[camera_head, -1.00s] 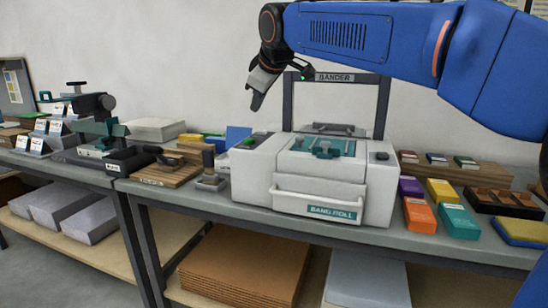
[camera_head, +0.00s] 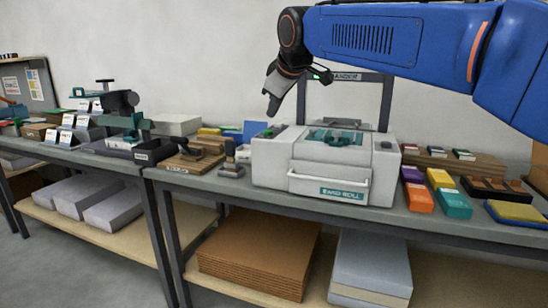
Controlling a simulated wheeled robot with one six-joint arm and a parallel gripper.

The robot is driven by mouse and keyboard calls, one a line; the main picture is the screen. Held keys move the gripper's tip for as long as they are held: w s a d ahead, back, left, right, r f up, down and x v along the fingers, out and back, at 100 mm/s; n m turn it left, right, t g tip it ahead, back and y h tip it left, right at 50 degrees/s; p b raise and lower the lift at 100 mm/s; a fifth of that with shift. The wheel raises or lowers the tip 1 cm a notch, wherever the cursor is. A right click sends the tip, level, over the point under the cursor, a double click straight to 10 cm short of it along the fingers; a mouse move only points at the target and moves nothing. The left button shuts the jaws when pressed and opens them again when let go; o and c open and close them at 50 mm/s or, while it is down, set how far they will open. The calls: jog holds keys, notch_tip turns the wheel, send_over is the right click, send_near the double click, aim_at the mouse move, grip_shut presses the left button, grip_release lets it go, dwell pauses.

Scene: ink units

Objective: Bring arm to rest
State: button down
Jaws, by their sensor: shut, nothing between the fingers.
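My blue arm (camera_head: 400,42) reaches in from the right edge, above the workbench, with its dark wrist joint at upper middle. My gripper (camera_head: 271,106) hangs from the wrist, grey and pointing down and a little left. It is shut and holds nothing. In the picture it sits in front of the wall, just above the back left part of the white bander machine (camera_head: 328,188). I cannot tell its exact distance from the machine. The machine's dark frame, labelled BANDER, passes partly behind my arm.
The workbench (camera_head: 240,192) carries a teal press (camera_head: 125,128) at left, wooden blocks (camera_head: 190,160), and coloured ink boxes (camera_head: 453,203) and a dark tray (camera_head: 492,190) at right. The lower shelf holds cardboard (camera_head: 258,250) and grey stacks (camera_head: 370,268). Floor is clear at lower left.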

jog(key=s+d+f+m+g+h, duration=0.1)
jog(key=s+d+f+m, duration=0.2)
jog(key=s+d+f, duration=0.5)
jog(key=s+d+f+m+g+h, duration=0.1)
jog(key=s+d+f+m, duration=0.3)
jog(key=s+d, duration=0.55)
jog(key=s+d+f+m, duration=0.1)
jog(key=s+d+f, duration=0.2)
jog(key=s+f, duration=0.3)
jog(key=s+d+f+m+g, duration=0.1)
jog(key=s+d+f+m, duration=0.1)
jog(key=s+d+f, duration=0.2)
jog(key=s+d+f+m+h, duration=0.1)
jog(key=s+d+f, duration=0.3)
jog(key=s+f, duration=0.5)
notch_tip(320, 180, down, 3)
jog(key=shift+d+r+m+g, duration=0.15)
jog(key=shift+m+g, duration=0.15)
jog(key=shift+m, duration=0.4)
jog(key=shift+w, duration=0.1)
